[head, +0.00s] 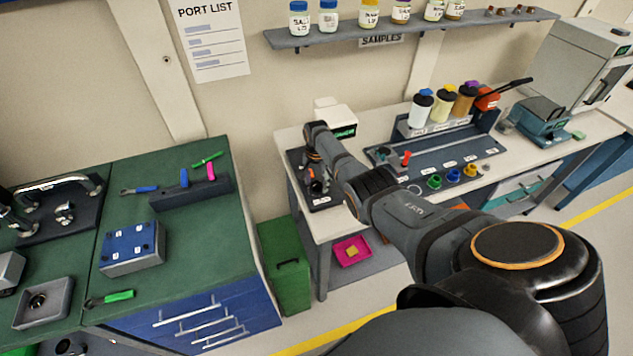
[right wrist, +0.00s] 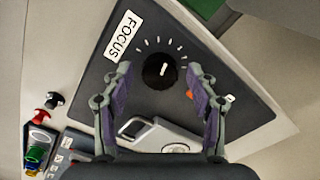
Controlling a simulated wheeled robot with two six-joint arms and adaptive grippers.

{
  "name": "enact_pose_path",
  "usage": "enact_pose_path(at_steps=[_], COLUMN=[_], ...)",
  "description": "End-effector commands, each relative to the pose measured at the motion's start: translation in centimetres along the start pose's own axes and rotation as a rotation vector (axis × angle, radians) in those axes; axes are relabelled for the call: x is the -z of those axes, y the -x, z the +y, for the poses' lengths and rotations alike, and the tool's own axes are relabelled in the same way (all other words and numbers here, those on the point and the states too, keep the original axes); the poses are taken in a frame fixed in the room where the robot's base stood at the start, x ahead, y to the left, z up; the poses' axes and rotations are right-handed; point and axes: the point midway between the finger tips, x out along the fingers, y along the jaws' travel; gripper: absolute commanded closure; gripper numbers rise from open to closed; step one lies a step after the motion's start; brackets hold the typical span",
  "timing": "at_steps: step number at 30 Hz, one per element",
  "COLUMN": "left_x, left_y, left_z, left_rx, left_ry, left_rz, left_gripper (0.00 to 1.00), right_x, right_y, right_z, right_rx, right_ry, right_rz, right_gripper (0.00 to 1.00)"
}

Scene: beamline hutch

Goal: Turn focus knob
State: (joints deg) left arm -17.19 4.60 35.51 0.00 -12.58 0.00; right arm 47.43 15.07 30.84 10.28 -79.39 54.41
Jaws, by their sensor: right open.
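The focus knob (right wrist: 161,71) is a round black knob with a white pointer line, on a dark panel (right wrist: 205,50). A white FOCUS label (right wrist: 123,36) and a ring of white tick marks lie beside and around it in the right wrist view. My right gripper (right wrist: 162,80) is open, with one finger on each side of the knob and a visible gap to both. I cannot tell how far above the panel the fingertips are. In the head view my right arm reaches to the panel (head: 322,203) at the white table's left end, and its gripper (head: 316,172) partly hides the knob there.
A grey-white device (right wrist: 160,137) lies under the gripper in the wrist view. A green-topped bench (head: 190,250) stands at left, with a gap between.

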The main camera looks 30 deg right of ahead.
Motion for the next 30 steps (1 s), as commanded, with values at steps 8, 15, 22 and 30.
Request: enact_pose_path(at_steps=[8,15,22,30], left_x=[-0.1,0.0,0.0,0.0], left_y=[0.0,0.0,0.0,0.0], left_z=[0.0,0.0,0.0,0.0], left_rx=[0.0,0.0,0.0,0.0], left_ry=[0.0,0.0,0.0,0.0], left_rz=[-0.001,0.0,0.0,0.0], left_gripper=[0.6,0.6,0.6,0.6], right_x=[0.1,0.1,0.1,0.0], right_y=[2.6,8.8,11.7,12.0], right_z=[0.0,-0.1,0.0,0.0], right_rx=[0.003,0.004,0.001,0.0], right_ry=[0.002,0.001,-0.001,-0.001], right_rz=[0.003,0.003,0.001,0.0], right_gripper=[0.42,0.42,0.42,0.42])
